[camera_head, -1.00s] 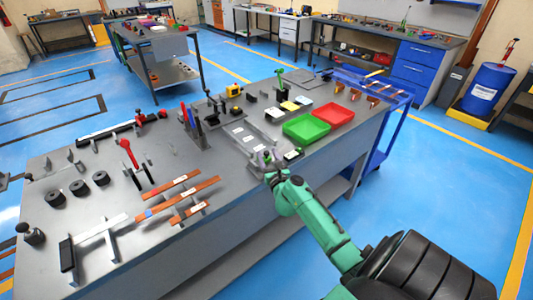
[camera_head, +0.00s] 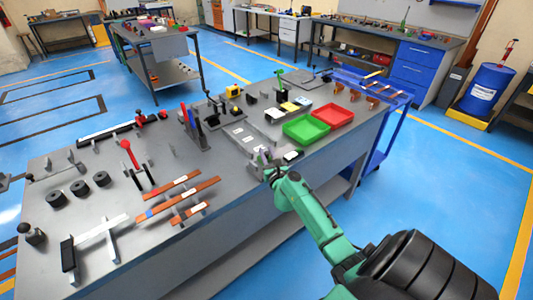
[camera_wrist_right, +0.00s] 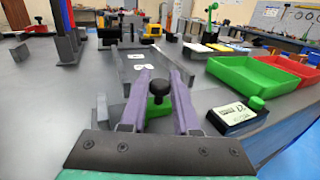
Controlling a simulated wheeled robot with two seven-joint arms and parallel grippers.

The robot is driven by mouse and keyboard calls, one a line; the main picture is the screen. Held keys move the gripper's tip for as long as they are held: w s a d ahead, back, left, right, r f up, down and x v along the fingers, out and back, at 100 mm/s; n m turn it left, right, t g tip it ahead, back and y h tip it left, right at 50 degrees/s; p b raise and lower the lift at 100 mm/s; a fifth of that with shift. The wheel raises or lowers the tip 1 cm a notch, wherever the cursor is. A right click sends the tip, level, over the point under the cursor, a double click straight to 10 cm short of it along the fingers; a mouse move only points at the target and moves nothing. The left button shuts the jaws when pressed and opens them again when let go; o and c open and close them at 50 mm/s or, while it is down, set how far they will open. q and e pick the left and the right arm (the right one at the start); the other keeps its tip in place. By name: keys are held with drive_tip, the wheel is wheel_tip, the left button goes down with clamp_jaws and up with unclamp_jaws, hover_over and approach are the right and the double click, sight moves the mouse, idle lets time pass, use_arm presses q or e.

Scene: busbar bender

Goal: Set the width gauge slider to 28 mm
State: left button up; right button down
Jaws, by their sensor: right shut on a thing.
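The width gauge is a grey frame (camera_wrist_right: 136,60) with white labels on the bench; it also shows in the head view (camera_head: 240,138). A black knob (camera_wrist_right: 158,88), apparently the slider's, stands upright near its front end. My right gripper (camera_wrist_right: 160,78) has its two purple fingers on either side of this knob and is shut on it. In the head view the right gripper (camera_head: 263,157) is at the bench's front edge and hides the knob. The scale reading is too small to tell. My left gripper is not in view.
A black box with a white label and green knob (camera_wrist_right: 238,116) stands close right of the fingers. Green (camera_head: 306,129) and red (camera_head: 333,116) trays lie further right. Upright tools on a dark stand (camera_head: 193,128) are left of the gauge.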

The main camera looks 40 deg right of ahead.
drive_tip(key=c, duration=0.7)
unclamp_jaws()
drive_tip(key=v, duration=1.4)
drive_tip(key=shift+s, duration=0.3)
